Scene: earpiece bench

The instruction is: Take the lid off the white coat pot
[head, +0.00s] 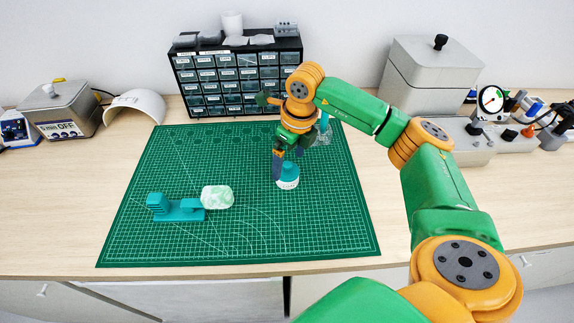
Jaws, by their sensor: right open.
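The small coat pot (288,184) stands upright on the green cutting mat (330,225), right of the mat's middle, with a white body. Its teal lid (289,169) sits on top of it. My right gripper (286,163) points down at the pot with its jaws open. One dark finger hangs in front of the lid's left side; I cannot tell whether it touches. The other finger is hard to make out against the arm and mat. My left gripper is not in view.
A teal stand (178,208) with a pale green-white piece (217,196) lies left on the mat. A drawer cabinet (236,78) stands behind. A grey lidded box (430,72) and gauge equipment (491,101) are at right. The mat's front right is clear.

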